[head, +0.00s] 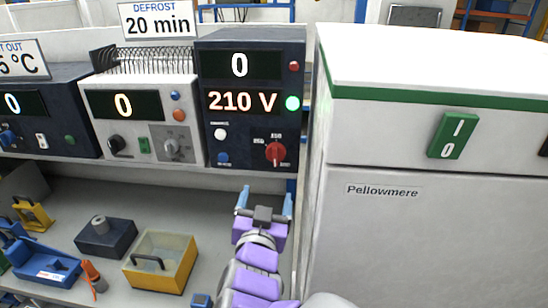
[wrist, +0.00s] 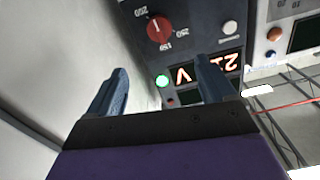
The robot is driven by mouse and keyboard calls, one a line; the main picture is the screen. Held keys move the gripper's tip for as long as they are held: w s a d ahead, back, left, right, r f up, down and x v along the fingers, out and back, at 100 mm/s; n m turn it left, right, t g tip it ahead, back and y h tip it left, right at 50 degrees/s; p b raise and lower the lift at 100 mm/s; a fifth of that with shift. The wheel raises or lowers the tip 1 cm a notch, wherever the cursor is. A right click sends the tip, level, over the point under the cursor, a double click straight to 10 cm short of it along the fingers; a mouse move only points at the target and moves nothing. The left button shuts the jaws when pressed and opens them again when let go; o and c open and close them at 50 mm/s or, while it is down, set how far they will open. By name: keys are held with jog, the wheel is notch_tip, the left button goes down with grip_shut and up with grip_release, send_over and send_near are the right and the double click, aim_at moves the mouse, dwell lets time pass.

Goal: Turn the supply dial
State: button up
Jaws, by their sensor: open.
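The red dial (head: 276,152) is on the lower right of a dark blue unit (head: 250,45) on the shelf. The unit's displays read 0 and 210 V, and a green lamp (head: 292,103) glows beside them. Small numbers surround the dial. My gripper (head: 265,195) is open and empty, below the dial in the head view and apart from it. In the wrist view, which is upside down, the dial (wrist: 160,28) with its white mark lies beyond and between the two blue fingers of my gripper (wrist: 163,70).
A white cabinet (head: 420,240) with a green switch (head: 453,135) stands close on the right. A white unit (head: 140,105) with its own grey knob (head: 180,149) is left of the dark unit. A yellow box (head: 160,262) and tools lie on the bench below.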

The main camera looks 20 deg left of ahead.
aim_at(275, 157)
jog(key=p+x, duration=0.7)
jog(key=x, duration=1)
jog(key=shift+d+p, duration=0.1)
jog(key=shift+p, duration=0.25)
jog(key=shift+c, duration=0.5)
jog(key=c, duration=1)
jog(key=shift+o, duration=0.2)
jog(key=shift+m, duration=0.4)
jog(key=shift+r, duration=0.1)
